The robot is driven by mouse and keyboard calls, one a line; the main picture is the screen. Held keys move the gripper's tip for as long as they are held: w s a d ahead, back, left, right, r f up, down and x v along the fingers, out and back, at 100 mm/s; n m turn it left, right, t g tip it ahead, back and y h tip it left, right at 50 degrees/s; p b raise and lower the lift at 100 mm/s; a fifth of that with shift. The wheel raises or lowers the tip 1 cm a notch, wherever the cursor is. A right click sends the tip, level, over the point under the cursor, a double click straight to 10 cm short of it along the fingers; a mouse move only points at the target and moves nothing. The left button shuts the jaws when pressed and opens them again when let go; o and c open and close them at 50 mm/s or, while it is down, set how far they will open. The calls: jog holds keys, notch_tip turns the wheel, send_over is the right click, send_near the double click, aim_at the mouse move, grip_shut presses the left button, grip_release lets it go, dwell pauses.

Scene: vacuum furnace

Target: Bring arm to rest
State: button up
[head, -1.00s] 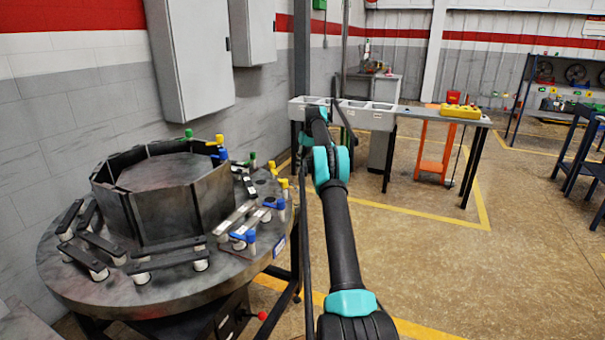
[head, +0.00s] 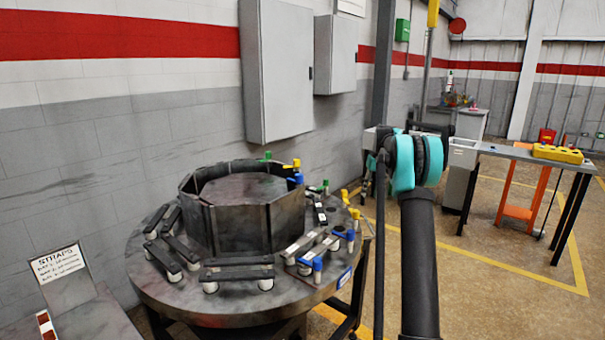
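My arm (head: 417,255) rises from the bottom edge, right of the middle, in the head view. Its dark link runs up to a teal-ringed joint. The part beyond that joint is folded away or hidden behind it. My gripper cannot be made out, so I cannot see whether it holds anything. The arm stands to the right of the round metal table, apart from it in the picture.
The round table (head: 230,307) bears a dark segmented ring (head: 240,225) and several straps on posts with coloured handles. A sign reading STRAPS (head: 58,262) stands at the lower left. A bench with a yellow block (head: 557,153) is at the right. Floor between is open.

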jog(key=s+a+t, duration=0.1)
jog(key=s+a, duration=0.3)
jog(key=s, duration=0.8)
jog(key=s+a+t, duration=0.1)
jog(key=s+a, duration=0.3)
jog(key=s, duration=0.7)
jog(key=s+a+f, duration=0.1)
jog(key=s+f, duration=0.3)
jog(key=s, duration=0.6)
jog(key=s+a+f+t+h, duration=0.1)
jog(key=s+f, duration=0.3)
jog(key=s, duration=0.6)
jog(key=s+a+f, duration=0.1)
jog(key=s+f, duration=0.3)
jog(key=s, duration=0.6)
jog(key=shift+s+f+m, duration=0.15)
jog(key=shift+s+m, duration=0.2)
jog(key=shift+m, duration=0.05)
